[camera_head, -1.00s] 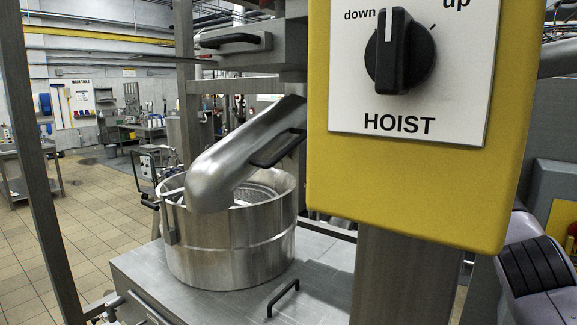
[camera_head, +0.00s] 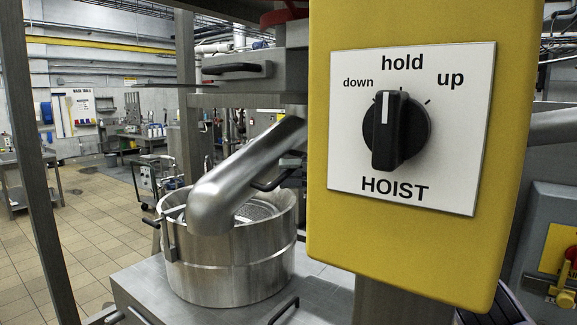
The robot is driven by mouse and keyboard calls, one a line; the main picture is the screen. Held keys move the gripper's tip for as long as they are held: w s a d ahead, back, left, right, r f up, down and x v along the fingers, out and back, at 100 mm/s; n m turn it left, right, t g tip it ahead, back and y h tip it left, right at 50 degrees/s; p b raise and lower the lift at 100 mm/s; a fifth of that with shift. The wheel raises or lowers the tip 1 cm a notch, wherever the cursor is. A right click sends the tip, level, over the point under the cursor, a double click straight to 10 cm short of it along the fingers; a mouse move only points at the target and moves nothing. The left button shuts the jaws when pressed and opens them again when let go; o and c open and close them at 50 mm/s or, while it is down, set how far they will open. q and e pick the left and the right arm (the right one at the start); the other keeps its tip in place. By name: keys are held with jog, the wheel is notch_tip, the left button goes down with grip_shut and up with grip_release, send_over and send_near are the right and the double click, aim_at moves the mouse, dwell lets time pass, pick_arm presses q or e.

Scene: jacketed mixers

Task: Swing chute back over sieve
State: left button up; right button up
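The chute (camera_head: 240,180) is a bent steel pipe coming down from the upper right. Its lower end hangs over the left front part of the round steel sieve drum (camera_head: 235,268). I cannot tell whether it touches the rim. A black handle (camera_head: 271,181) is on the chute's right side. Some mesh (camera_head: 256,211) shows inside the drum, right of the chute. Only a dark ribbed part of my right arm or gripper (camera_head: 508,308) shows at the bottom right, below the yellow box. Its fingers cannot be made out. My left gripper is out of view.
A yellow hoist control box (camera_head: 420,235) stands close in front, its black knob (camera_head: 397,130) upright near "hold". The drum stands on a steel deck (camera_head: 150,280) with a black handle. A steel post (camera_head: 40,190) is at the left, with open tiled floor beyond.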

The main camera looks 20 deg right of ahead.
jog(key=shift+w+a, duration=0.1)
jog(key=shift+a, duration=0.35)
grip_shut()
dwell(0.7)
